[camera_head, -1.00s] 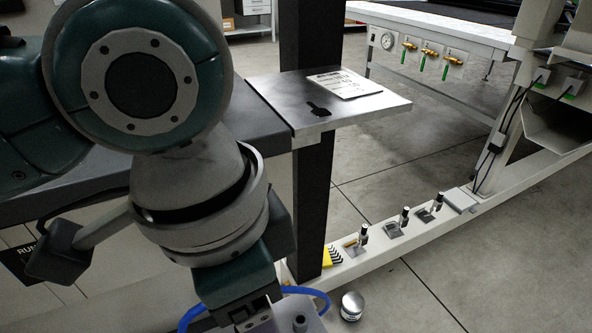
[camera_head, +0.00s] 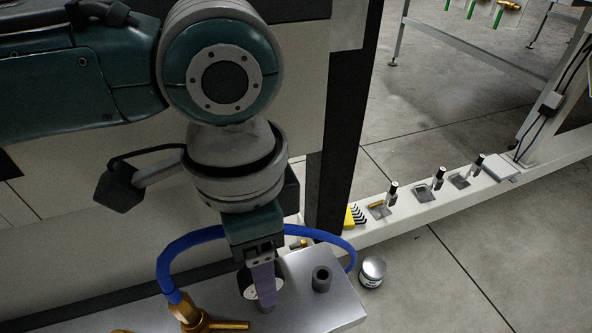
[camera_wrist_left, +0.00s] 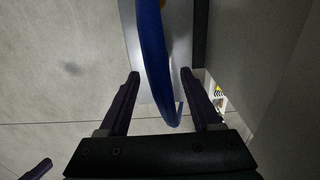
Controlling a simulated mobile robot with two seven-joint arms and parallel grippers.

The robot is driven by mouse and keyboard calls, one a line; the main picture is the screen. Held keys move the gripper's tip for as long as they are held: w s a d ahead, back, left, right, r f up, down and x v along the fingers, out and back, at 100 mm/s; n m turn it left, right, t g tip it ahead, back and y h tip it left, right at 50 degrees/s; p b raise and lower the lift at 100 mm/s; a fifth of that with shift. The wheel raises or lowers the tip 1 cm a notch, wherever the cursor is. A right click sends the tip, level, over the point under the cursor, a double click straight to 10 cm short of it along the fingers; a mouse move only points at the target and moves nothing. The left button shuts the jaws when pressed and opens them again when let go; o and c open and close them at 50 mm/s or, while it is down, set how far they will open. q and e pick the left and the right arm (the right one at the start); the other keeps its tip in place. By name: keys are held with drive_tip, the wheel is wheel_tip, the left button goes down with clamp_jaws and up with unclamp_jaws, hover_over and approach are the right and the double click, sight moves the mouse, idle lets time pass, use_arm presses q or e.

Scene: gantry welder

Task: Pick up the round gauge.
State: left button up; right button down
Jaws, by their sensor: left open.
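In the left wrist view the gripper (camera_wrist_left: 160,75) is open, with the blue hose (camera_wrist_left: 155,60) crossing between the fingers. The gauge cannot be made out there.
The blue hose arcs around my gripper. A small round tin (camera_head: 372,272) sits right of the plate. A dark post (camera_head: 333,180) stands behind; a pale beam (camera_head: 425,206) holds small parts.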

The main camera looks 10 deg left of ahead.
use_arm(q)
wheel_tip(320, 180, down, 2)
drive_tip(key=shift+f, duration=0.15)
clamp_jaws()
idle(0.4)
